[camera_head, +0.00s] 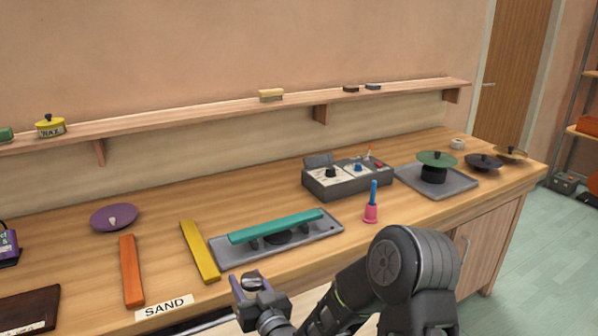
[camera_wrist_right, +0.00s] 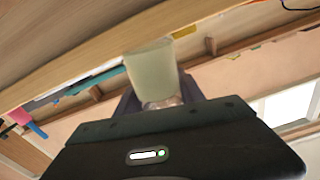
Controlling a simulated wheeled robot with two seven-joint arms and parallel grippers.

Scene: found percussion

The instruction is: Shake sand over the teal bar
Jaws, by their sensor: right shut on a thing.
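The teal bar (camera_head: 278,226) lies across dark supports on a grey tray (camera_head: 328,232) in the middle of the bench. My right gripper (camera_head: 250,283) is in front of the bench's front edge, nearer to me than the bar and apart from it. It is shut on a pale, translucent cup-like container (camera_wrist_right: 152,70), which shows in the right wrist view; what is inside is unclear. The teal bar also shows in the right wrist view (camera_wrist_right: 97,81), beyond the container. A label reading SAND (camera_head: 165,306) is at the bench's front edge. My left gripper is not in view.
A yellow bar (camera_head: 200,251) and an orange bar (camera_head: 131,270) lie left of the tray. A pink-and-blue mallet (camera_head: 371,206) stands right of it, with a control box (camera_head: 348,178) behind. Cymbal-like discs are at the right end. A wall shelf (camera_head: 210,111) runs above.

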